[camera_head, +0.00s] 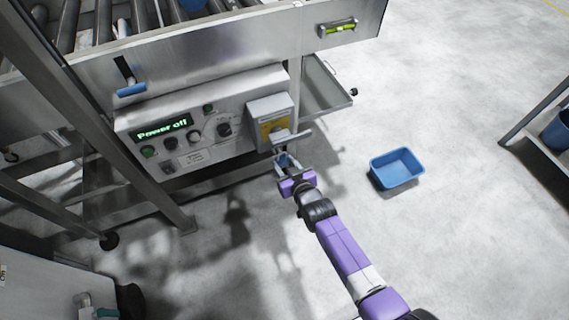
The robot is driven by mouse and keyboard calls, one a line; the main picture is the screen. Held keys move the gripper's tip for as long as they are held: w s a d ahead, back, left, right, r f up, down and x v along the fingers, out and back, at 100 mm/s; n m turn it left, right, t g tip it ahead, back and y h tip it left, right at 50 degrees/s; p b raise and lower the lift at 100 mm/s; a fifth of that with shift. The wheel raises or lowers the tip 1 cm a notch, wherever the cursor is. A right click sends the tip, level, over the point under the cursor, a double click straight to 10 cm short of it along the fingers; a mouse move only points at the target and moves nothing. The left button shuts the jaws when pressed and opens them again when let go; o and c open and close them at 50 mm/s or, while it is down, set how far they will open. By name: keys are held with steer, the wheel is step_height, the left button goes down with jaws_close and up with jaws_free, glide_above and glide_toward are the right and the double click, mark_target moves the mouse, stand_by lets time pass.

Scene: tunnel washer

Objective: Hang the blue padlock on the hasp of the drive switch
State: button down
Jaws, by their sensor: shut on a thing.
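The drive switch is a grey box (258,107) with a yellow plate (274,124), at the right end of the control panel. A grey handle-like part (291,137) sticks out to the right from its lower front; I cannot tell which part is the hasp. My gripper (286,164) is just below the switch, reaching up from the lower right. It is shut on a small blue thing, the blue padlock (285,159), mostly hidden by the fingers. I cannot tell whether the padlock touches the switch.
The control panel (180,155) shows "Power off" on its display (164,128), with several knobs and buttons. A blue-handled lever (131,90) is above it. A blue tub (397,168) stands on the floor at right. A grey open tray-like part (322,88) juts out right of the switch.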

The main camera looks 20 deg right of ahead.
steer(key=shift+w+b, duration=0.7)
steer(key=shift+w, duration=0.1)
steer(key=shift+w+f+b, duration=0.45)
steer(key=shift+f+b, duration=0.1)
steer(key=shift+b, duration=0.3)
steer(key=c, duration=0.8)
jaws_free()
steer(key=shift+o, duration=0.2)
